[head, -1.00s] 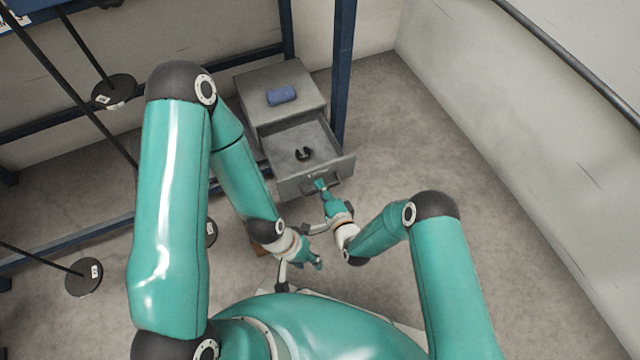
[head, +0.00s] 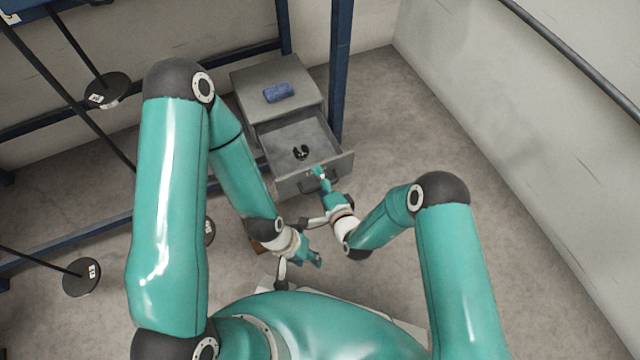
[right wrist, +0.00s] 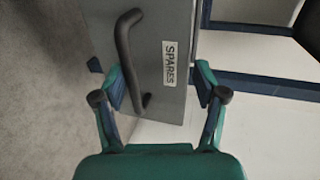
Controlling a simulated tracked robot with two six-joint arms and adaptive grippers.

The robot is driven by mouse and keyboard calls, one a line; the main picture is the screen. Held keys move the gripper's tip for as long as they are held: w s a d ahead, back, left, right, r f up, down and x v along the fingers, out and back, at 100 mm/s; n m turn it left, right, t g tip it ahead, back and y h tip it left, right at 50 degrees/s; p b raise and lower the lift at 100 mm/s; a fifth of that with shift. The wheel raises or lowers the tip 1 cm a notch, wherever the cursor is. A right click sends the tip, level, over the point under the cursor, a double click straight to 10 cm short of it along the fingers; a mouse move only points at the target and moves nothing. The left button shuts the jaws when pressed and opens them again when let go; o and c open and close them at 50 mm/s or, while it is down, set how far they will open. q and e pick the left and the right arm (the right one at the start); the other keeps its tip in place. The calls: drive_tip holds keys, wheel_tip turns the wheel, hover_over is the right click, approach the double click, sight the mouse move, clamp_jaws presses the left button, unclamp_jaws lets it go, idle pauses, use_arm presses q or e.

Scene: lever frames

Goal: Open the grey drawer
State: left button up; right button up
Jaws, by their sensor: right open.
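The grey drawer (head: 291,137) stands well out of its grey cabinet (head: 252,88) in the head view, with its inside visible. Its dark bar handle (head: 325,184) is on the front panel. It also shows in the right wrist view as a curved handle (right wrist: 125,48) beside a "SPARES" label. My right gripper (head: 318,174) is at the drawer front near the handle. In the right wrist view its fingers (right wrist: 160,88) are apart, with the handle's lower end between them in the picture; I see no grip. My left gripper (head: 314,259) hangs near my base, away from the drawer; its jaws are too small to judge.
A small dark object (head: 300,152) lies inside the drawer. A blue item (head: 278,92) lies on the cabinet top. A blue rack post (head: 341,70) stands beside the cabinet. The floor (head: 480,160) to the right is clear up to the wall.

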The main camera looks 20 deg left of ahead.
drive_tip(key=o, duration=0.4)
drive_tip(key=shift+y, duration=0.4)
drive_tip(key=r, duration=0.5)
drive_tip(key=shift+w+a+r, duration=0.35)
drive_tip(key=shift+w+r, duration=0.05)
drive_tip(key=shift+c, duration=0.2)
drive_tip(key=shift+s+r, duration=0.15)
drive_tip(key=shift+r, duration=0.45)
drive_tip(key=c, duration=0.5)
use_arm(q)
drive_tip(key=shift+r, duration=0.3)
use_arm(e)
drive_tip(key=shift+d+f, duration=0.1)
drive_tip(key=shift+f, duration=0.1)
drive_tip(key=shift+d, duration=0.1)
